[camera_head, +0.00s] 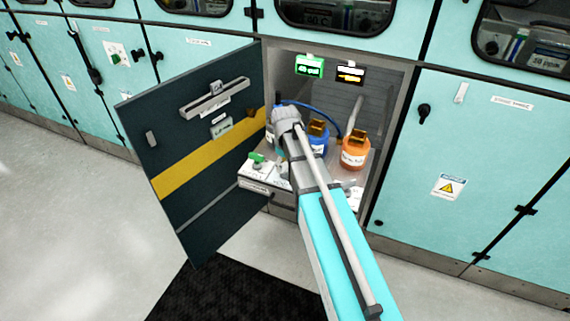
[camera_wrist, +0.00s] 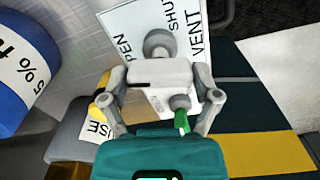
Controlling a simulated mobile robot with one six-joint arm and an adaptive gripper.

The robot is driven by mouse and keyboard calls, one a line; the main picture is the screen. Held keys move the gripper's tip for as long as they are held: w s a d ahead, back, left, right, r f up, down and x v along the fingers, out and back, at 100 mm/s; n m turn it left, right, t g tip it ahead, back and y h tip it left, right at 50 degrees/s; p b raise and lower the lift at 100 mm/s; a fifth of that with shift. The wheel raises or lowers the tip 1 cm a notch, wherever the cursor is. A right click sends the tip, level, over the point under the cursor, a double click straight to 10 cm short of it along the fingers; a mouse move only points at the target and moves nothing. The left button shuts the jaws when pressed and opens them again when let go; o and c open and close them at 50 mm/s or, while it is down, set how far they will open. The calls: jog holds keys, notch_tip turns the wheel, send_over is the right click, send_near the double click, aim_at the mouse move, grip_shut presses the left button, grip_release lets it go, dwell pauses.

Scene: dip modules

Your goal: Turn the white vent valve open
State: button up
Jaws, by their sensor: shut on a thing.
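The white vent valve (camera_wrist: 145,72) shows in the wrist view as a pale block with a dark slot, in front of a white plate (camera_wrist: 133,20) lettered VENT, SHUT and a partly covered OPEN. A round grey knob sits at its upper side. My gripper (camera_wrist: 160,86) has its two grey fingers on either side of the pale block and is shut on it. A short green-tipped grey part (camera_wrist: 182,118) shows beside the right finger. The valve's exact angle is hard to tell. In the head view my arm hides the gripper and the valve.
The cabinet door (camera_head: 200,150) stands open at the left. An orange-capped blue bottle (camera_head: 318,138) and an orange bottle (camera_head: 355,150) stand inside the bay, close to my arm. A green-handled valve (camera_head: 256,157) is at the bay's front left.

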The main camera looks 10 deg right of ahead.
jog(key=shift+w+a+n, duration=0.1)
jog(key=shift+n, duration=1.3)
jog(key=o, duration=1)
jog(key=shift+c, duration=0.2)
